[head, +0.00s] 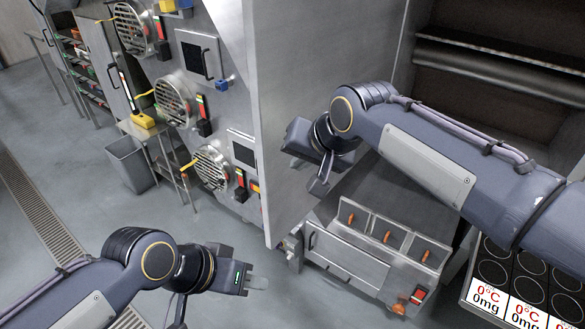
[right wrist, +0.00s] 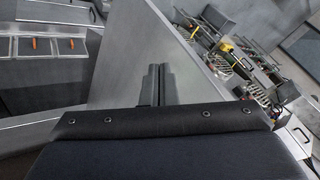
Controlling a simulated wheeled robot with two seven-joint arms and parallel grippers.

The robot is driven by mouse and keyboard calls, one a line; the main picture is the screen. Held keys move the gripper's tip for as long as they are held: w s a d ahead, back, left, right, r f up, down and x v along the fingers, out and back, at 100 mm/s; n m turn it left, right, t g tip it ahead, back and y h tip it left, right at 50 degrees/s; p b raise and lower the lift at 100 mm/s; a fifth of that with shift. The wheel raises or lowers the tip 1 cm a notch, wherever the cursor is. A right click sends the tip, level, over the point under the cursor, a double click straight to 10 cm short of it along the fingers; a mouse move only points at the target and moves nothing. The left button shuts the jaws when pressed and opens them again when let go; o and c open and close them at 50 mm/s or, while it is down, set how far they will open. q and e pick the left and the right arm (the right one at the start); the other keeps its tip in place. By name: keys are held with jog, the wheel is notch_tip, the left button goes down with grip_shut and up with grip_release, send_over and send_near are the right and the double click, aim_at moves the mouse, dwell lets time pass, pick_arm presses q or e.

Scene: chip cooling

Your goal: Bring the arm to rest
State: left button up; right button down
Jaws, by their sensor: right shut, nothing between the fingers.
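My right arm reaches in from the right of the head view, and its gripper (head: 297,143) is held in the air in front of the tall steel panel (head: 300,60). In the right wrist view the right gripper's two dark fingers (right wrist: 157,84) lie together with nothing between them. My left gripper (head: 257,283) is low in the head view, over the floor, seen from the side. It holds nothing that I can see, and the gap between its fingers does not show.
A steel fryer-like unit (head: 345,258) with several orange-handled lids stands below my right arm. A panel of dark round plates with displays (head: 497,302) is at the lower right. A grey bin (head: 130,165) and wall units with round grilles (head: 173,100) are at the left.

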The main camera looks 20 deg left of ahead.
jog(key=s+a+v, duration=0.1)
jog(key=v, duration=0.4)
jog(key=d+f+m, duration=0.2)
jog(key=d+f, duration=0.1)
jog(key=d, duration=1.9)
jog(key=s+d+f+m+t+h, duration=0.1)
jog(key=s+d+f+m+h, duration=0.1)
jog(key=s+d+f, duration=1.2)
jog(key=s+d, duration=0.1)
jog(key=s, duration=0.2)
jog(key=shift+m+t+h, duration=0.3)
jog(key=shift+m+t, duration=0.1)
